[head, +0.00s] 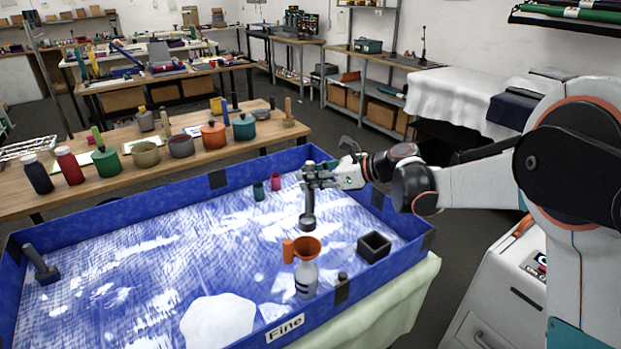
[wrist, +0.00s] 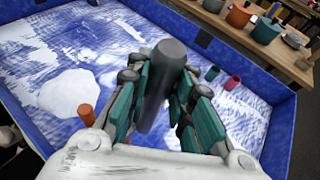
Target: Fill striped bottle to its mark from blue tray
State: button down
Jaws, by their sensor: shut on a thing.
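The blue tray (head: 120,222) holds white powder, with a heap (head: 218,318) near its front wall; the heap also shows in the wrist view (wrist: 80,93). The bottle (head: 306,280), pale with dark stripes, stands upright inside the tray near the front wall. An orange funnel (head: 307,248) sits in its mouth; an orange part of it shows in the wrist view (wrist: 87,115). My gripper (head: 318,180) is shut on the handle of a dark scoop (head: 307,222), seen as a grey cylinder in the wrist view (wrist: 162,85). The scoop's cup hangs behind and above the funnel; its contents cannot be told.
A dark square box (head: 374,246) and a small dark cap (head: 342,277) are right of the bottle. Small green (head: 258,190) and pink (head: 275,181) cups stand at the back. A dark tool (head: 41,266) lies far left. A wooden bench (head: 220,158) with pots stands behind.

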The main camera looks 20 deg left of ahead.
aim_at(312, 163)
jog(key=shift+r, duration=0.1)
jog(key=shift+r+p, duration=1.5)
jog(key=shift+r, duration=0.95)
jog(key=shift+d+f, duration=0.1)
